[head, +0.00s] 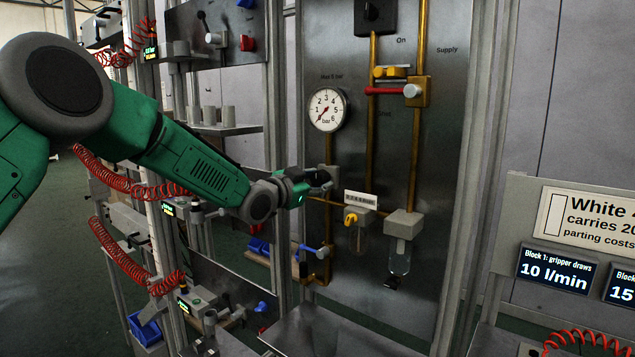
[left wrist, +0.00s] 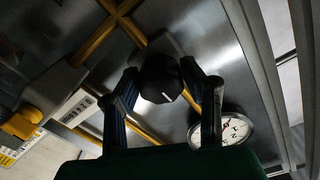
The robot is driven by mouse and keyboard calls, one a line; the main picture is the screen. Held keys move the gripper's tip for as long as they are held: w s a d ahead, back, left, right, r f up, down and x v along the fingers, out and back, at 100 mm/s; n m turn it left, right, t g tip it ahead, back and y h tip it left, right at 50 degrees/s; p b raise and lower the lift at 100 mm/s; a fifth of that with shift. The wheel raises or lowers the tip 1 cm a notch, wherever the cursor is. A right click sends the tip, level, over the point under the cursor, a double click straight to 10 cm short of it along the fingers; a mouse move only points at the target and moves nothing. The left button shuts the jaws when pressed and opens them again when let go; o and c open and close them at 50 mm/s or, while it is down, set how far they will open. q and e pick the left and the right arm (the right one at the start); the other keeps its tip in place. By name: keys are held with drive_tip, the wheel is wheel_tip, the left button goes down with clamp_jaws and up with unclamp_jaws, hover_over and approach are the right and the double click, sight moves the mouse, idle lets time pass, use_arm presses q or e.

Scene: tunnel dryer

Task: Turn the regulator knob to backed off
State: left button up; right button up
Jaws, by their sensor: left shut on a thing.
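The regulator knob (left wrist: 161,80) is black and round with a white mark, seen in the left wrist view between my two fingers. My left gripper (head: 322,181) is at the panel in the head view, and its fingers (left wrist: 163,88) are closed around the knob's sides. The gripper hides most of the knob in the head view. The pressure gauge (head: 326,110) sits above the gripper, marked Max 6 bar, with a red needle pointing to the lower left, near the low end. The gauge also shows in the left wrist view (left wrist: 228,130). My right gripper is not in view.
The steel panel (head: 345,45) carries brass pipes, a red-handled supply valve (head: 388,91), a yellow knob (head: 351,218), a filter bowl (head: 399,258) and a blue-tipped lever (head: 311,249) below my gripper. Coiled red hoses (head: 120,175) hang at the left. Display signs (head: 554,270) stand at the right.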

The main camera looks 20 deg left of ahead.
use_arm(q)
drive_tip(key=shift+f, duration=0.15)
drive_tip(key=o, duration=1.1)
drive_tip(key=shift+o, duration=0.2)
drive_tip(key=shift+w, duration=0.1)
drive_tip(key=shift+s+a, duration=0.1)
drive_tip(key=shift+s, duration=0.3)
drive_tip(key=v, duration=1.1)
